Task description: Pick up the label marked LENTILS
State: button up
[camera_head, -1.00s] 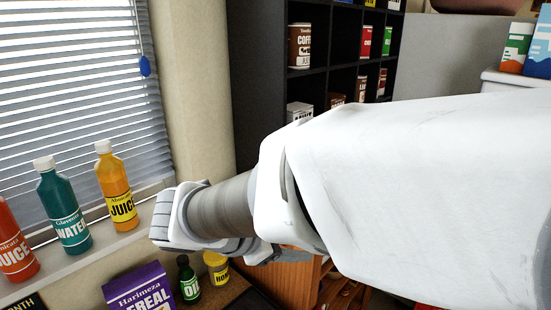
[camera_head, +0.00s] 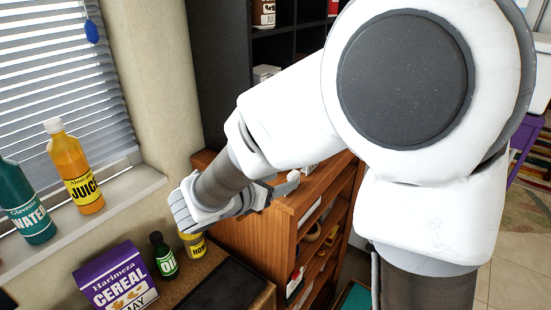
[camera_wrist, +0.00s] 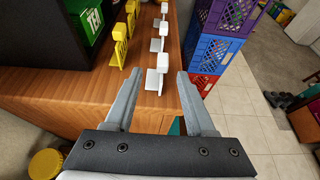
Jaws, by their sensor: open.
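Several small white label stands stand in a row on the wooden shelf top in the wrist view, the nearest white stand (camera_wrist: 155,80) between and just beyond my finger tips. Yellow stands (camera_wrist: 118,48) are to their left. I cannot read LENTILS on any of them. My gripper (camera_wrist: 160,76) is open and empty, its fingers pointing along the row. In the head view my gripper (camera_head: 284,188) is over the wooden shelf top, partly hidden by my own arm, and the stands are hardly visible there.
A green tea box (camera_wrist: 88,20) stands at the upper left of the wooden shelf (camera_wrist: 60,88). Purple (camera_wrist: 228,14), blue (camera_wrist: 214,52) and red crates are stacked beyond its right edge. Bottles and a purple cereal box (camera_head: 116,277) are left in the head view.

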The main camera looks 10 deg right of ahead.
aim_at(289, 178)
jog(key=shift+p+x, duration=0.65)
jog(key=shift+x, duration=2.15)
jog(key=shift+d+r, duration=0.1)
jog(key=shift+d, duration=0.05)
jog(key=shift+s, duration=0.1)
grip_shut()
